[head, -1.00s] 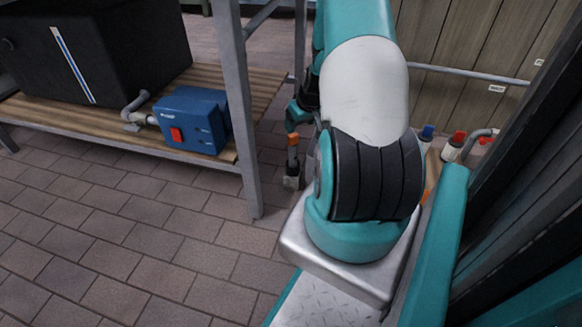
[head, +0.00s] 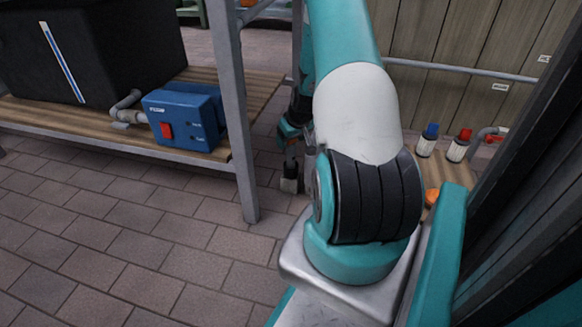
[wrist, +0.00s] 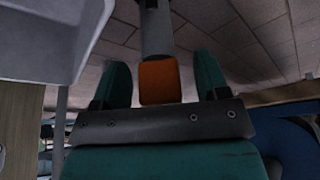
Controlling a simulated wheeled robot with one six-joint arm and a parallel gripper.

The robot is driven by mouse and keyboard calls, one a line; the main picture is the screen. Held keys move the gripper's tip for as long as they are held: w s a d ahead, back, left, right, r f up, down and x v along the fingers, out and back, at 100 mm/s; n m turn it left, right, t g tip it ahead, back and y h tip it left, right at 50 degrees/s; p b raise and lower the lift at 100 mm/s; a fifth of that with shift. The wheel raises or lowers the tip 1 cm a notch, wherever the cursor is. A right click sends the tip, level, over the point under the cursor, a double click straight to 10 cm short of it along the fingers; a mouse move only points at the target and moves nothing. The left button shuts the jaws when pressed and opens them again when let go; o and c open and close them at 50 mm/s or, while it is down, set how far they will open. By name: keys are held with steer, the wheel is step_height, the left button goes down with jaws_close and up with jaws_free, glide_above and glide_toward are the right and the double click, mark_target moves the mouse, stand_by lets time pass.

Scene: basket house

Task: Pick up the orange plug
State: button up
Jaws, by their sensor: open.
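The orange plug (wrist: 159,83) shows in the wrist view as a block on a grey upright stem (wrist: 156,30). My gripper (wrist: 160,68) is open, with one teal finger on each side of the plug and visible gaps between them. In the head view my gripper (head: 291,143) is low beside the shelf post, and the plug is hidden there. The grey lower part of its stand (head: 290,178) shows below my gripper, on the tiled floor.
A wooden shelf (head: 60,135) on grey metal legs (head: 240,150) stands to the left, bearing a blue pump box (head: 185,118) and a black tank (head: 110,45). Bottles with blue (head: 430,132) and red (head: 464,136) caps stand at right. Open tiled floor lies front left.

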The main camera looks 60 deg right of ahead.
steer(key=shift+r, duration=0.1)
jaws_close()
